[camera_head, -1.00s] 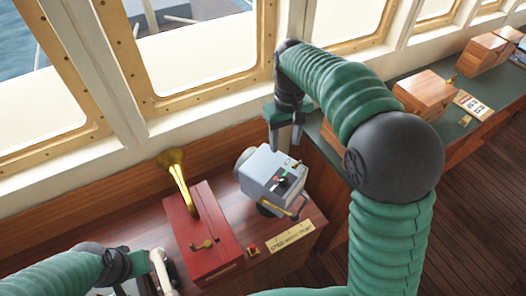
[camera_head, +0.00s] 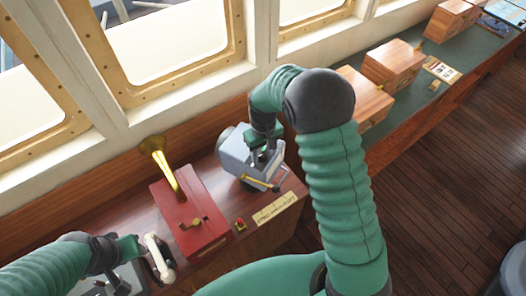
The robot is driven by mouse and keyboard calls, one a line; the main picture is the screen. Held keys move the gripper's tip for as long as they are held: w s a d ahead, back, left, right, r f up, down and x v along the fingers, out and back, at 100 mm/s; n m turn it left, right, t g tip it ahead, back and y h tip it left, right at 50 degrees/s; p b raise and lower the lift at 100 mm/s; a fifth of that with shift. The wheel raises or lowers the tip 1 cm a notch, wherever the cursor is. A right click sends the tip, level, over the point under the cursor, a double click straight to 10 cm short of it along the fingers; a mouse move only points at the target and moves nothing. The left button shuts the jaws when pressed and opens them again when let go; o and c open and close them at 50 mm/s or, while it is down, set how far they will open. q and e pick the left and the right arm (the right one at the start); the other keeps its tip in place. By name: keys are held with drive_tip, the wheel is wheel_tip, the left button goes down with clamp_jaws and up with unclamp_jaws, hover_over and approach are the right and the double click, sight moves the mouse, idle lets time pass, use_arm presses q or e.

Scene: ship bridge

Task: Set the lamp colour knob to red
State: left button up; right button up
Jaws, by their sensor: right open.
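The lamp is a grey box (camera_head: 232,156) with a round lens housing at its left end, standing on the wooden console. A brass lever (camera_head: 260,183) is on its front side. My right gripper (camera_head: 262,160) is over the lamp's top panel, pointing down with open jaws. The gripper hides the colour knob and its coloured marks, so I cannot tell the knob's setting or whether the fingers touch it. My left gripper (camera_head: 138,247) is at the lower left beside a white handle (camera_head: 159,257); its jaws are not clear.
A red box (camera_head: 185,228) with a brass horn (camera_head: 165,165) stands left of the lamp. A small red button (camera_head: 239,223) and a brass plate (camera_head: 274,209) lie in front. Wooden boxes (camera_head: 392,63) stand on the green counter to the right. Windows run behind.

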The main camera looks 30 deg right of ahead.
drive_tip(key=shift+w+d+f, duration=0.1)
drive_tip(key=shift+w+f, duration=0.05)
drive_tip(key=shift+w, duration=0.05)
drive_tip(key=c, duration=0.5)
clamp_jaws()
drive_tip(key=shift+m, duration=0.3)
drive_tip(key=m, duration=0.2)
drive_tip(key=m+p, duration=0.1)
drive_tip(key=m, duration=0.2)
drive_tip(key=shift+w+r, duration=0.1)
drive_tip(key=shift+r, duration=0.1)
drive_tip(key=m+p, duration=0.1)
drive_tip(key=m, duration=0.5)
drive_tip(key=shift+w, duration=0.1)
